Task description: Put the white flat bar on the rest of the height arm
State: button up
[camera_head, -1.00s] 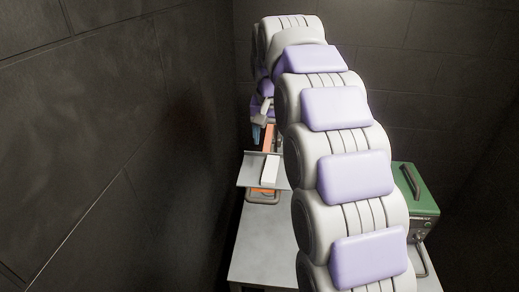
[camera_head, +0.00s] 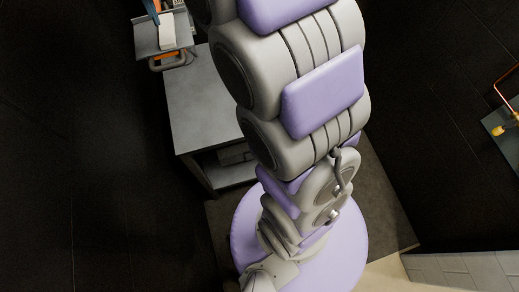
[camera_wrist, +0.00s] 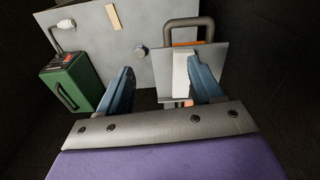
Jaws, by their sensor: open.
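The white flat bar (camera_wrist: 181,74) lies on a grey plate (camera_wrist: 213,58), which looks like the rest of the height arm, in front of an orange part and a grey loop handle (camera_wrist: 190,22). My gripper (camera_wrist: 160,66) is open, with blue fingers apart and nothing clearly held. In the wrist view the bar shows between the fingers, close beside the right one; I cannot tell whether they touch. In the head view the bar (camera_head: 166,30) and plate (camera_head: 148,42) are at the top left. One blue finger shows at the top edge; the rest of my gripper is out of frame.
A green box with a handle (camera_wrist: 70,85) stands at the left in the wrist view. Dark block walls close in. A panel with a copper pipe (camera_head: 503,83) is at right.

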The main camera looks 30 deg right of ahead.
jog(key=s+a+f+n+g, duration=0.1)
jog(key=s+f, duration=0.4)
jog(key=s, duration=0.6)
jog(key=s+a+f+n+g, duration=0.1)
jog(key=s+f, duration=0.4)
jog(key=s, duration=0.5)
jog(key=s+a+f+n+g, duration=0.15)
jog(key=s+f, duration=0.35)
jog(key=s, duration=0.6)
notch_tip(320, 180, down, 17)
jog(key=d+b, duration=0.1)
jog(key=b, duration=1.6)
jog(key=shift+w+d+m+t, duration=0.2)
jog(key=shift+d+m+t, duration=0.1)
jog(key=shift+m+t, duration=0.15)
